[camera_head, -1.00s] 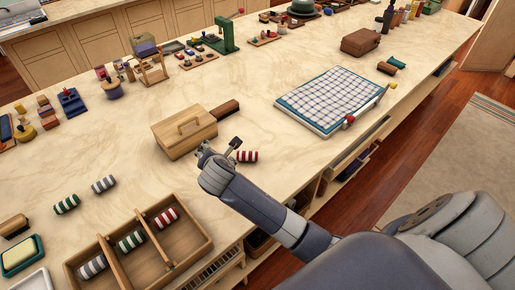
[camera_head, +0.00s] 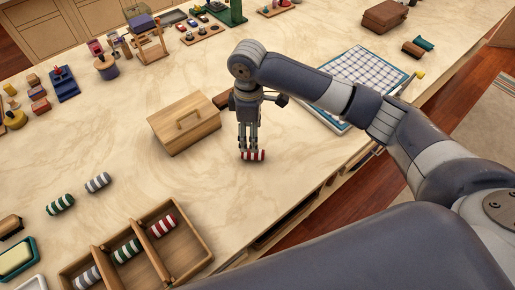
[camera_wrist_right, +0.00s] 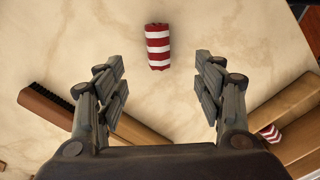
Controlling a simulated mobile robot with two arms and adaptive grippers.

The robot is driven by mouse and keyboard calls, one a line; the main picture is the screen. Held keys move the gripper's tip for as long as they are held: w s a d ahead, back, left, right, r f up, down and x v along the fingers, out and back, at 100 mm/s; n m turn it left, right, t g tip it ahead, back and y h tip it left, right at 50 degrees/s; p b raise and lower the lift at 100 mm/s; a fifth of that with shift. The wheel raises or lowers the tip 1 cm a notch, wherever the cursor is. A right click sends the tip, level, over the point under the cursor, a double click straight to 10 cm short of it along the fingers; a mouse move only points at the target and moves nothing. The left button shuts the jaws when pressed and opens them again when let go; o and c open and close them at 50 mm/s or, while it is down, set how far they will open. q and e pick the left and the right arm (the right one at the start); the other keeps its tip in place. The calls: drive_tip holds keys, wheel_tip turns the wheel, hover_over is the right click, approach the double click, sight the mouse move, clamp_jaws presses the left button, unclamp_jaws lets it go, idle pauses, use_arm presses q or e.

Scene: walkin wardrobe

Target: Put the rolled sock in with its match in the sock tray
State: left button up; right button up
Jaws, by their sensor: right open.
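The loose rolled sock (camera_head: 254,156), striped red and white, lies on the counter right of the lidded wooden box. It also shows in the right wrist view (camera_wrist_right: 158,47). My right gripper (camera_head: 250,151) points down over it, open; in the wrist view its fingers (camera_wrist_right: 160,72) are spread, with the sock ahead between them and not gripped. The wooden sock tray (camera_head: 195,252) stands at lower left with three compartments. Its right compartment holds the matching red-striped sock (camera_head: 164,226), the middle a green-striped one (camera_head: 127,249), the left a grey-striped one (camera_head: 87,276). My left gripper is out of view.
Loose green-striped (camera_head: 60,204) and grey-striped (camera_head: 97,182) socks lie behind the tray. The lidded wooden box (camera_head: 185,131) and a dark-bristled brush (camera_wrist_right: 48,104) are close to my right gripper. A checked cloth (camera_head: 365,75) lies beyond my arm. Counter between sock and tray is clear.

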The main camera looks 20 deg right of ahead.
sight(249, 151)
wheel_tip(249, 151, down, 4)
drive_tip(key=shift+s+a, duration=0.1)
drive_tip(key=shift+s, duration=0.05)
drive_tip(key=shift+w+a+f+p, duration=0.15)
drive_tip(key=shift+f+p, duration=0.25)
drive_tip(key=shift+f, duration=1.15)
drive_tip(key=shift+w+f+p, duration=0.1)
drive_tip(key=shift+f+p, duration=0.25)
drive_tip(key=shift+f, duration=1.15)
drive_tip(key=c, duration=1.1)
drive_tip(key=shift+o, duration=0.2)
drive_tip(key=shift+r, duration=0.2)
